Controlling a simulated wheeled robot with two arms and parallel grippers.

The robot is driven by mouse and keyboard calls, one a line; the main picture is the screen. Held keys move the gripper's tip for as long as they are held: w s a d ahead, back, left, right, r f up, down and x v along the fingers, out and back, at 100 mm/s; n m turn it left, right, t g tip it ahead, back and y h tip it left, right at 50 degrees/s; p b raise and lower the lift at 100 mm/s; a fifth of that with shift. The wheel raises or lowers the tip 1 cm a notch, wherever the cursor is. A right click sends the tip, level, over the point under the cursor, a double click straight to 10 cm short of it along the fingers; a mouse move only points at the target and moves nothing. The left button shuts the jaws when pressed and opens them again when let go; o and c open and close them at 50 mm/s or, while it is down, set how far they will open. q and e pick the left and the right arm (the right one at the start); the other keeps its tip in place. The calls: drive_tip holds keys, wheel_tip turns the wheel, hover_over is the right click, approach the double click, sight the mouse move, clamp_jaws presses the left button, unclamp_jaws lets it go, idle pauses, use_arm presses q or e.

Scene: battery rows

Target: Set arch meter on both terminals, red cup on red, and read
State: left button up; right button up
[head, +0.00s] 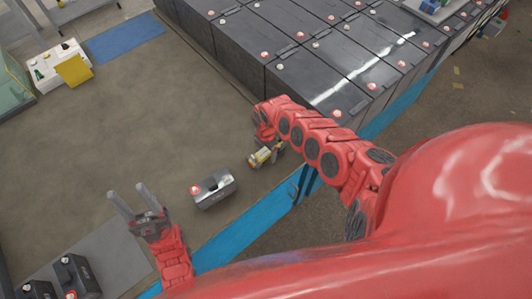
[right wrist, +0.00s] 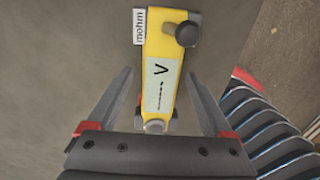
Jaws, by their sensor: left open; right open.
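The yellow meter (head: 261,157) is beside my right gripper (head: 274,149) in the head view. In the right wrist view the meter (right wrist: 165,62) shows a pale display with a V and dashes, a "mohm" tag, a dark round cup or knob at the far end and a pale knob at the near end. Red bits show under its near end. My right gripper (right wrist: 158,78) is open, one finger on each side of the meter, with gaps visible. My left gripper (head: 128,192) is open and empty above the floor. Several battery cells (head: 345,72) carry red terminals on top.
A grey block (head: 218,194) with a red cap and dark top stands near the blue strip (head: 245,232). Dark batteries (head: 76,274) are at lower left. A white table (head: 58,72) with a yellow item stands at upper left. Open floor lies between.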

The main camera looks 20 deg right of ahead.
drive_tip(key=shift+f, duration=0.15)
clamp_jaws()
idle(0.5)
